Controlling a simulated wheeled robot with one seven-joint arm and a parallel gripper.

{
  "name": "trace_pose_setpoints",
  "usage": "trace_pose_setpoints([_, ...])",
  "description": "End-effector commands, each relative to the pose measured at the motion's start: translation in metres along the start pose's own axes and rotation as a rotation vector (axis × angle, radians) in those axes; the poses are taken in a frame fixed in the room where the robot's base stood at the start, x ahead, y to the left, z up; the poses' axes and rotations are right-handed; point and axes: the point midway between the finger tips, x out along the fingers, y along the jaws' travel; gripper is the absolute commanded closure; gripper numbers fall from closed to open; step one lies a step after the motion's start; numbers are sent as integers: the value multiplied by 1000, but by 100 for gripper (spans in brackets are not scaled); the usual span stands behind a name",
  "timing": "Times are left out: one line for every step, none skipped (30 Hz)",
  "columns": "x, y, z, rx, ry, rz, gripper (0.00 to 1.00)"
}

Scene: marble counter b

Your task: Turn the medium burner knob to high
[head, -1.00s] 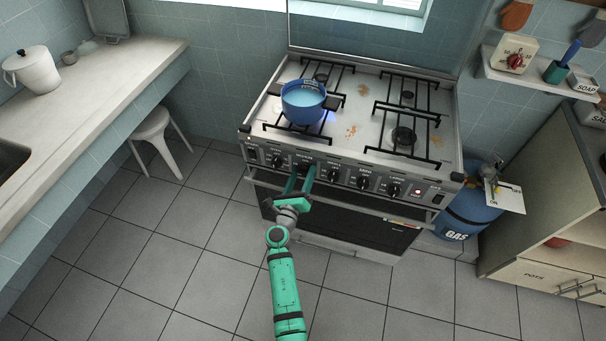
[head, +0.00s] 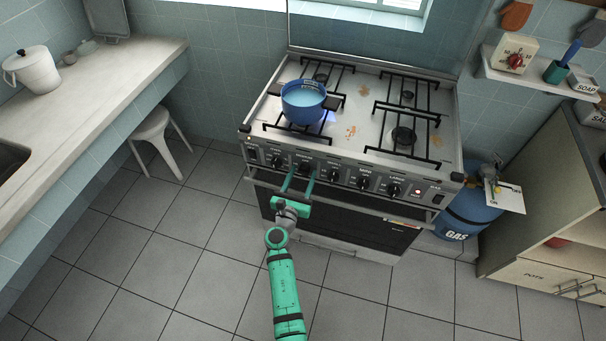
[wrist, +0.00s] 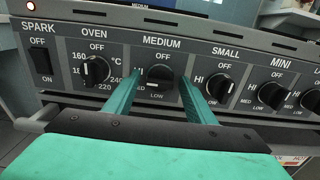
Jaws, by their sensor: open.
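The medium burner knob (wrist: 160,76) is a round black knob with a small white mark on its lower part, under the MEDIUM label. LOW is printed below it and HI to its left. My gripper (wrist: 158,83) is open, with one green finger on each side of this knob. I cannot tell whether the fingers touch it. In the head view my gripper (head: 298,177) reaches to the left part of the stove's front panel. The stove (head: 350,78) carries a blue pot (head: 303,102) at the left, with a blue flame glow beneath it.
The oven knob (wrist: 95,71) is left of the medium knob and the small knob (wrist: 221,87) is right of it. A bar handle (head: 340,204) runs below the panel. A blue gas bottle (head: 467,215) stands right of the stove. The floor in front is clear.

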Motion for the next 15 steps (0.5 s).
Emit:
trace_pose_setpoints([-5, 0, -1, -1, 2, 1, 50])
trace_pose_setpoints([-8, 0, -1, -1, 1, 1, 50])
trace_pose_setpoints([-11, 0, 0, 0, 0, 1, 50])
trace_pose_setpoints([-13, 0, 0, -1, 1, 1, 50])
trace_pose_setpoints([-16, 0, -1, -1, 1, 1, 50])
trace_pose_setpoints([-20, 0, -1, -1, 1, 1, 50])
trace_pose_setpoints([-22, 0, 0, -1, 1, 1, 50])
trace_pose_setpoints([-24, 0, 0, -1, 0, 1, 50])
trace_pose_setpoints([-28, 0, 0, -1, 1, 1, 50])
trace_pose_setpoints([-30, 0, -1, -2, 1, 1, 50])
trace_pose_setpoints([-33, 0, -1, -2, 1, 1, 50])
trace_pose_setpoints([-36, 0, 0, -1, 1, 0, 50])
trace_pose_setpoints([-39, 0, 0, -1, 0, 0, 50])
trace_pose_setpoints([-42, 0, 0, -1, 0, 0, 50])
trace_pose_setpoints([-45, 0, 0, -1, 1, 0, 50])
